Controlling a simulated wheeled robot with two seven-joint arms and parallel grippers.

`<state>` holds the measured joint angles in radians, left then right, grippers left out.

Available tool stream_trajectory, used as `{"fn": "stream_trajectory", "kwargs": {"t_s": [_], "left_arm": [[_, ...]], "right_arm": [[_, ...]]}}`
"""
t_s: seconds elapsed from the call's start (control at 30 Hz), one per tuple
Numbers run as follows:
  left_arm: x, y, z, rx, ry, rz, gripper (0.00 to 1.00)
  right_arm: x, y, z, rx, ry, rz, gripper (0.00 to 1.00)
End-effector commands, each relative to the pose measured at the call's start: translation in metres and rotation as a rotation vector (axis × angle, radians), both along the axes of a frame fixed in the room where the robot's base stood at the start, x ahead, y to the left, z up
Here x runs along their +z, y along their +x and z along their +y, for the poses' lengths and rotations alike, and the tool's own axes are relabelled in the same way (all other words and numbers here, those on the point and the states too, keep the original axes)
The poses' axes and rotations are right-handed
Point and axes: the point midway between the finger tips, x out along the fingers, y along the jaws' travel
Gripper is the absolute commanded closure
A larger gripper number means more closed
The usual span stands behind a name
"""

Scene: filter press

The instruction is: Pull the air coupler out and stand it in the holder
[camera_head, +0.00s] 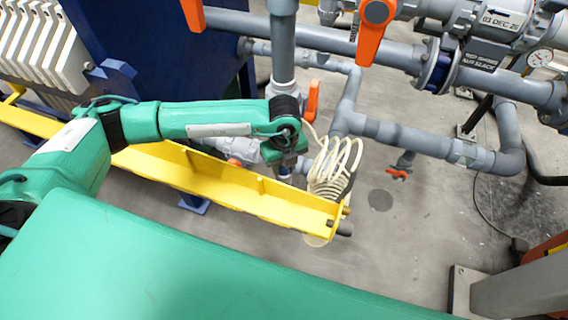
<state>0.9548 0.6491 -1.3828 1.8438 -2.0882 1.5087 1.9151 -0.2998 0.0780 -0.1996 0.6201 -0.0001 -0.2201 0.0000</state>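My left gripper (289,160) points down just beyond the yellow beam, beside the pale coiled air hose (335,170). My own wrist covers most of its fingers, so I cannot see whether they are open or shut. The air coupler cannot be made out; it may be hidden behind the gripper or the beam. I cannot clearly identify the holder. A dark rod end (343,229) sticks out at the right end of the beam. My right gripper is not in view.
The yellow beam (240,192) runs between my body and the pipes. Grey pipes with orange-handled valves (375,12) fill the back and right. A blue plate (160,50) and white filter plates (40,45) stand at upper left. Floor right of the hose is mostly clear.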

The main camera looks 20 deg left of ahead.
Motion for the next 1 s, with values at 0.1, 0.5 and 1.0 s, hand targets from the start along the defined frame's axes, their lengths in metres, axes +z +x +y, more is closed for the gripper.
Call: {"fn": "stream_trajectory", "kwargs": {"t_s": [0.1,0.5,1.0], "left_arm": [[0.000,0.000,0.000,0.000,0.001,0.001,0.48],[0.011,0.000,0.000,0.001,0.001,0.000,0.48],[0.114,0.000,0.000,-0.001,0.000,-0.001,0.48]], "right_arm": [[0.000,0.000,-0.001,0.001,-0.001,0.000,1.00],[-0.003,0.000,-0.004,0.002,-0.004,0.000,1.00],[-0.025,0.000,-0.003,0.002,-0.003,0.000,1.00]]}}
